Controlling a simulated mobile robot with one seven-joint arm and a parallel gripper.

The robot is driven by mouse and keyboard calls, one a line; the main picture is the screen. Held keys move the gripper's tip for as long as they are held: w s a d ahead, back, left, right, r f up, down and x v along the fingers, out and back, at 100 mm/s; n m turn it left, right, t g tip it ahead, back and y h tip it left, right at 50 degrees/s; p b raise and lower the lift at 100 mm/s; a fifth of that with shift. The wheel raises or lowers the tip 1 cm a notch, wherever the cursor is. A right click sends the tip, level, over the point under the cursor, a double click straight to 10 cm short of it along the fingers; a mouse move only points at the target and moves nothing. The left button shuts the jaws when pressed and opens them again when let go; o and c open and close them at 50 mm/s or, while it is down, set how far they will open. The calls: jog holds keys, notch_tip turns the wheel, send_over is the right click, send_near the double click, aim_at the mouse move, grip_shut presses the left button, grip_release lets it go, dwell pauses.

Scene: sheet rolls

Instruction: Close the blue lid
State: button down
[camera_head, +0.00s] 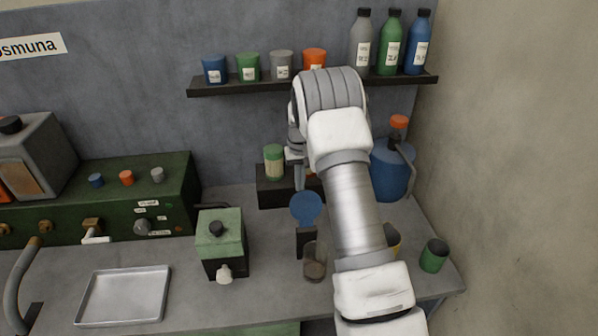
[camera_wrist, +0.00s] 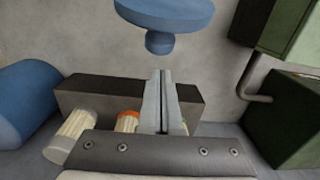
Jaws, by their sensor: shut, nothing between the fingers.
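The blue lid (camera_head: 306,208) is a round disc raised nearly upright in the head view, above a dark block (camera_head: 306,240). A clear glass jar (camera_head: 315,262) stands just in front of that block. In the wrist view the blue lid (camera_wrist: 165,12) shows at the top edge, partly cut off, with a blue knob on it. My gripper (camera_head: 299,182) is just above and behind the lid in the head view, partly hidden by my arm. In the wrist view the fingers of my gripper (camera_wrist: 162,75) are together and empty, pointing towards the lid and apart from it in the picture.
A dark rack (camera_head: 275,193) with a green-lidded shaker (camera_head: 273,161) stands behind. A blue jug (camera_head: 390,172) is at right, near a green cup (camera_head: 433,256). A green box (camera_head: 220,232) and a metal tray (camera_head: 124,294) are at left. A shelf (camera_head: 260,87) hangs above.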

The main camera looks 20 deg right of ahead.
aim_at(305, 207)
jog(key=shift+s+a+r, duration=0.1)
jog(key=shift+s+r, duration=0.1)
jog(key=shift+s, duration=0.3)
jog(key=shift+s+a+r, duration=0.1)
jog(key=shift+s+r, duration=0.05)
jog(key=shift+s, duration=0.35)
jog(key=shift+s+r+t+b, duration=0.15)
jog(key=shift+s+t+b, duration=0.15)
jog(key=shift+b, duration=0.25)
